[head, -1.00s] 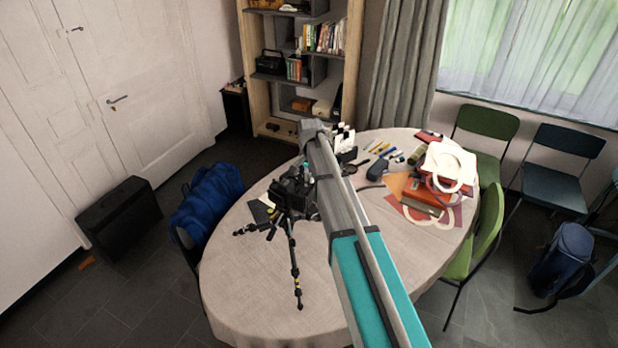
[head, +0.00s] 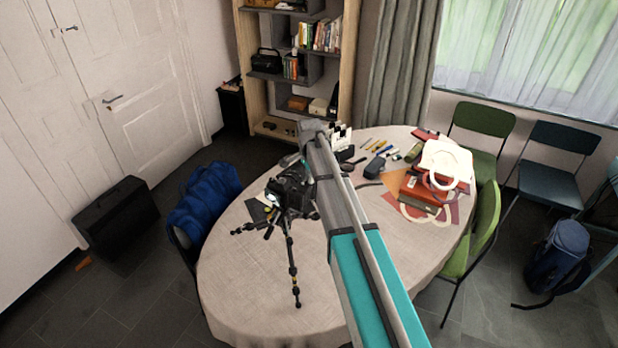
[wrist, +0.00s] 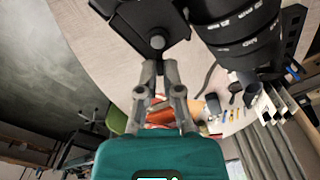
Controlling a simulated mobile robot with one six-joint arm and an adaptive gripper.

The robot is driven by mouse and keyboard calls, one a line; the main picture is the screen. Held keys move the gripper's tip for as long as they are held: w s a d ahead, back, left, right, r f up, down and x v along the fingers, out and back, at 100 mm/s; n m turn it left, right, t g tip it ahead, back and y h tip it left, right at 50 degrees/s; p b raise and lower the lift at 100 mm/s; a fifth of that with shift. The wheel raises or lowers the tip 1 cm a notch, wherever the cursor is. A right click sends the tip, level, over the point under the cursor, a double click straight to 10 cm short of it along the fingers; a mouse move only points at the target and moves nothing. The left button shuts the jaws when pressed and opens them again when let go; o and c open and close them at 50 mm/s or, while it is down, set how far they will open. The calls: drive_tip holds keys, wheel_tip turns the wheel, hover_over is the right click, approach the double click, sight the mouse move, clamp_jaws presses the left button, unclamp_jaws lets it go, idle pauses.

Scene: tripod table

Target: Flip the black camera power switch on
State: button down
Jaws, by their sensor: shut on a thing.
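The black camera (head: 292,188) sits on a black tripod (head: 291,262) on the round table. A pale bright patch shows on its left side in the head view. In the wrist view the camera's dark body (wrist: 140,22) and ringed lens barrel (wrist: 240,30) fill the top. A round grey-centred knob (wrist: 158,42) shows on the body's edge. My gripper (wrist: 159,68) has its fingertips close together right at that edge, just below the knob, shut on a small part of the camera. The fingertips hide what is between them. I cannot make out the power switch or its position.
The table (head: 345,270) has a clear front. Pens, small tools, a red box (head: 424,192) and a white ring-shaped thing (head: 447,163) lie at its right. A blue bag (head: 205,195) is at the left. Green chairs (head: 474,235) stand at the right.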

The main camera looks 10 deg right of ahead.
idle(0.3)
drive_tip(key=c, duration=0.8)
unclamp_jaws()
drive_tip(key=shift+w+n, duration=0.1)
drive_tip(key=shift+n, duration=0.3)
